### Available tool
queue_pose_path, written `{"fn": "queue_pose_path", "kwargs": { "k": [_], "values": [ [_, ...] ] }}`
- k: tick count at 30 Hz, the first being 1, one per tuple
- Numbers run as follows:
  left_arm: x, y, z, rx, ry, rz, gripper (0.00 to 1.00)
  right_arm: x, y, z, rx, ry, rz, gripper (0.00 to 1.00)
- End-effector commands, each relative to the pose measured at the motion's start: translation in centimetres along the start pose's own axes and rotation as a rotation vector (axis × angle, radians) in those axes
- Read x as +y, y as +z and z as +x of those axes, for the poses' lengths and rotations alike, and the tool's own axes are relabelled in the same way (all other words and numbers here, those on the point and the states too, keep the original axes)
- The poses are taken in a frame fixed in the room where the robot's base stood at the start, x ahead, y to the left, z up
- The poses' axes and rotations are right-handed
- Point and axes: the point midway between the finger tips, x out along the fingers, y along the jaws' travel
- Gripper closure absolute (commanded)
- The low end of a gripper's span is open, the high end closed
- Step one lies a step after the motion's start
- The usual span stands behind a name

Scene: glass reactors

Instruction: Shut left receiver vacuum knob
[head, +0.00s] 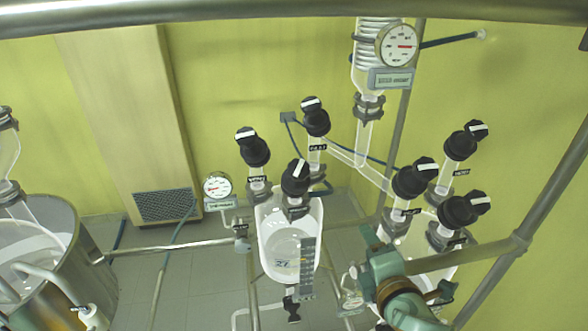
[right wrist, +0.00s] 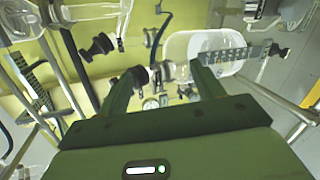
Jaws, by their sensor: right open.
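The left receiver (head: 278,255) is a clear glass vessel with a graduated strip, and it also shows in the right wrist view (right wrist: 180,48). Black knobs with white pointer bars stand above it: a left one (head: 252,148), a front one (head: 295,178) and a back one (head: 316,117). Their small labels are too small to read surely, so I cannot tell which is the vacuum knob. My right gripper (head: 372,250) is right of this vessel, in front of the right-hand vessel. Its green fingers (right wrist: 163,84) are apart and hold nothing. My left gripper is not seen.
More black knobs (head: 415,178) crowd the right-hand glassware. Gauges hang at left (head: 217,187) and top (head: 397,45). Metal rails (head: 490,250) cross at right. A steel pot (head: 75,265) stands at lower left. Tiled floor shows between it and the receiver.

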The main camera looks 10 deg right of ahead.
Motion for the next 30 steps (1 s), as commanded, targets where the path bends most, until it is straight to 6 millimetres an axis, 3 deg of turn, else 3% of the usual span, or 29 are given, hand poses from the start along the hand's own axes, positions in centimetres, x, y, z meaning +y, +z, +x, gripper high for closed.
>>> {"fn": "queue_pose_path", "kwargs": {
  "k": [1,3,6,9,12,15,20,30],
  "values": [
    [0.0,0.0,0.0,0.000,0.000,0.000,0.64,2.3,-0.8,0.9,0.040,0.099,-0.169,0.33],
    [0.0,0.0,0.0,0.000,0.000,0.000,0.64,5.1,-2.0,1.6,0.086,0.242,-0.441,0.33],
    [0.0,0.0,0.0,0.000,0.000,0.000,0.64,8.0,-3.1,2.4,0.108,0.445,-0.875,0.33],
    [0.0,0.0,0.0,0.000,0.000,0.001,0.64,9.2,-2.9,3.0,0.091,0.598,-1.269,0.33],
    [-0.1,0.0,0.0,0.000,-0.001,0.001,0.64,9.5,-2.3,3.4,0.069,0.681,-1.516,0.33],
    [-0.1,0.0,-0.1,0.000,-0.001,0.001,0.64,9.5,-2.0,3.7,0.058,0.713,-1.628,0.33],
    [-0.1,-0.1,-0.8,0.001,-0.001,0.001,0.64,10.4,-2.7,5.0,0.054,0.720,-1.644,0.33],
    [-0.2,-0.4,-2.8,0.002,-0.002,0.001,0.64,13.4,-6.8,11.8,0.055,0.719,-1.640,0.33]
  ]
}}
